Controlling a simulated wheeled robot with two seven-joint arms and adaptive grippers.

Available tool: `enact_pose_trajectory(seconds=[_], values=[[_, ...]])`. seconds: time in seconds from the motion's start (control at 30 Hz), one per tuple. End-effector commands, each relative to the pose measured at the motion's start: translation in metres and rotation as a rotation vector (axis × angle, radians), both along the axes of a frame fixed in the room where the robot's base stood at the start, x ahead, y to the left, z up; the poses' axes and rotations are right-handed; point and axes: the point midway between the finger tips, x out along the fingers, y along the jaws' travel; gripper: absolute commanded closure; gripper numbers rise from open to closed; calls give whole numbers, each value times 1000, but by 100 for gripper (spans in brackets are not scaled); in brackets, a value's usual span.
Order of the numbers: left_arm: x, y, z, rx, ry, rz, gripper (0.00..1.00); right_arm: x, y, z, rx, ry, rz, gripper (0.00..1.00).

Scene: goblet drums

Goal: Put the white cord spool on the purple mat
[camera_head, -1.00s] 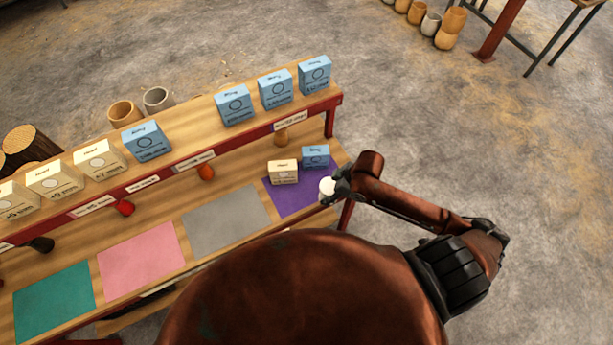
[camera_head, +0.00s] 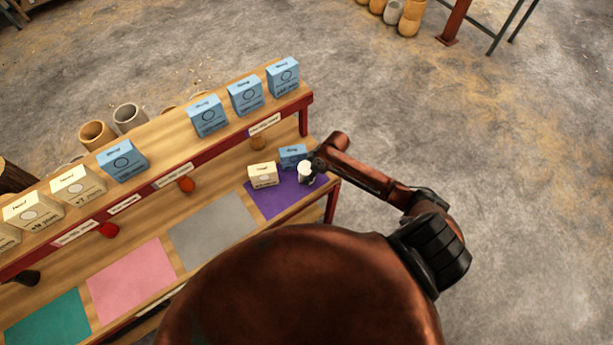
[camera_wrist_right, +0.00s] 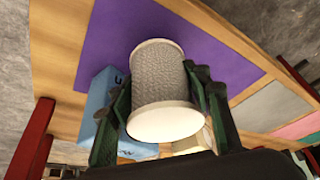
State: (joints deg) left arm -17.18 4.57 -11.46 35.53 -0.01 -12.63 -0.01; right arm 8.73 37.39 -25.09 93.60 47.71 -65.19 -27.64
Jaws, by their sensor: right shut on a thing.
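The white cord spool (camera_head: 306,173) is held by my right gripper (camera_head: 313,166) over the right part of the purple mat (camera_head: 272,201). In the right wrist view the spool (camera_wrist_right: 158,90) has pale end discs and grey wound cord, and the fingers of my right gripper (camera_wrist_right: 161,100) are closed on its two sides. The purple mat (camera_wrist_right: 110,35) lies behind it there. I cannot tell whether the spool touches the mat. My left gripper is not in view.
A cream box (camera_head: 263,176) and a blue box (camera_head: 293,155) stand at the mat's back edge, close to the spool. Grey (camera_head: 212,228), pink (camera_head: 131,281) and teal (camera_head: 50,322) mats lie to the left. A raised shelf (camera_head: 165,155) with several boxes runs behind.

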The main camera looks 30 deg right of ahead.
Motion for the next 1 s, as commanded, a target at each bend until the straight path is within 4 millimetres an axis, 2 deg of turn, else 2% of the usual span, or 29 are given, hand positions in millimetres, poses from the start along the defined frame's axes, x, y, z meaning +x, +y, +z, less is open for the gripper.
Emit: enact_pose_trajectory(seconds=[0.13, 0.33, 0.77, 0.8, 1.0], values=[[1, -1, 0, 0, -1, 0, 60, 8, -1, -8, 1, -2, -1, 84], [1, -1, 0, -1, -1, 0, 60, 7, -2, -34, 0, 0, -1, 84], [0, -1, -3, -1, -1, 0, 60, 7, -2, -41, 0, -2, 1, 84], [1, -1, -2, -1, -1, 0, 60, 6, -2, -41, -1, -1, 0, 53], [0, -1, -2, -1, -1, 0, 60, 6, -2, -41, -1, -1, 0, 40]])
